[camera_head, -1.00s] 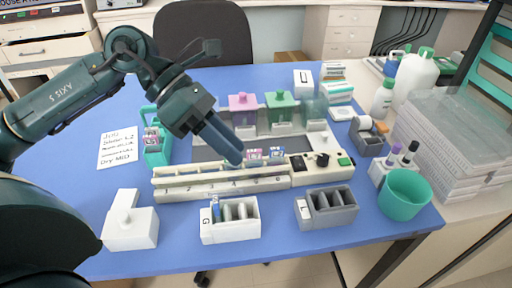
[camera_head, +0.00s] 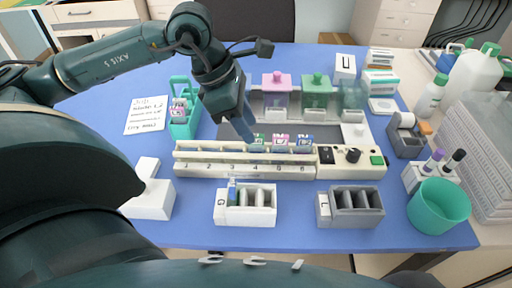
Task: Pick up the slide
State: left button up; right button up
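My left gripper (camera_head: 247,134) comes down from the upper left, its blue-grey fingers tilted over the cream staining rack (camera_head: 200,168). Its tips are close to a green-labelled slide (camera_head: 258,139) standing near slot 4; I cannot tell whether they touch it or how far apart the fingers are. A pink-labelled slide (camera_head: 281,140) and a blue-labelled slide (camera_head: 304,140) stand to its right. Another slide (camera_head: 232,189) with a blue end stands in the white box marked G (camera_head: 260,217). Several slides (camera_head: 178,109) sit in the green carrier (camera_head: 186,128). My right gripper is not in view.
Pink (camera_head: 275,95) and green (camera_head: 316,95) lidded jars stand behind the rack. A grey box marked L (camera_head: 350,218) is at the front, a white block (camera_head: 152,198) at front left. A teal cup (camera_head: 438,206) and bottles are at right. The blue table (camera_head: 120,85) is clear at back left.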

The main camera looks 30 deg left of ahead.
aim_at(256, 135)
pick_arm(q)
jog(key=x, duration=0.4)
jog(key=shift+d, duration=0.25)
jog(key=shift+c, duration=0.5)
jog(key=shift+r, duration=0.1)
grip_shut()
